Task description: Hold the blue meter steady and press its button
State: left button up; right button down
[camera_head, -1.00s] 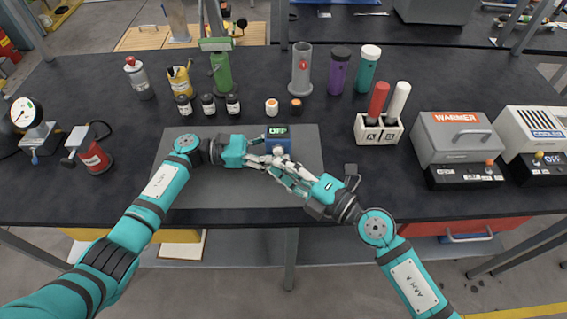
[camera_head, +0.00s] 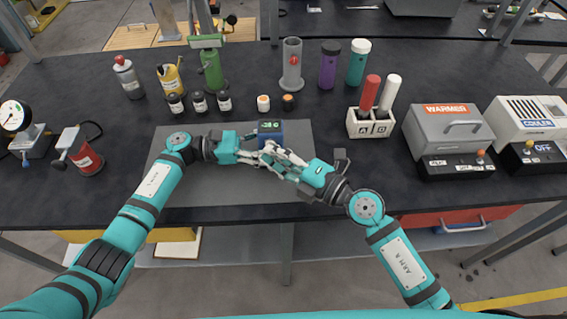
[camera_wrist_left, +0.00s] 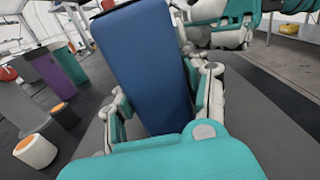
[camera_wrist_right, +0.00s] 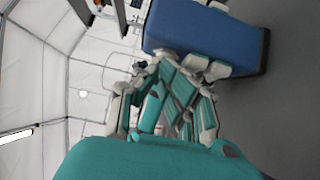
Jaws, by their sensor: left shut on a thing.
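The blue meter (camera_head: 270,130) stands at the back part of a grey mat (camera_head: 230,190), its display lit with small green characters that look like digits. My left gripper (camera_head: 257,140) is shut on the meter from the left. The left wrist view shows the blue body (camera_wrist_left: 145,70) between its fingers. My right gripper (camera_head: 268,150) comes in from the right, fingertips at the meter's near side. In the right wrist view its fingers look closed together just by the blue body (camera_wrist_right: 205,38). I cannot tell whether they touch it. The button is hidden.
Small bottles (camera_head: 200,102) and two small jars (camera_head: 264,103) stand behind the mat. A holder with red and white handles (camera_head: 370,122) and a warmer (camera_head: 447,132) are on the right. A red canister (camera_head: 88,158) stands on the left. The mat's front is clear.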

pick_arm(q)
jog(key=shift+s+f, duration=0.2)
jog(key=shift+w+r, duration=0.1)
pick_arm(e)
jog(key=s+a+v, duration=0.1)
jog(key=s+v, duration=0.1)
jog(key=v, duration=1)
jog(key=shift+s+a, duration=0.15)
jog(key=shift+s, duration=0.15)
dwell(0.4)
pick_arm(q)
jog(key=o, duration=1.5)
jog(key=shift+c, duration=0.2)
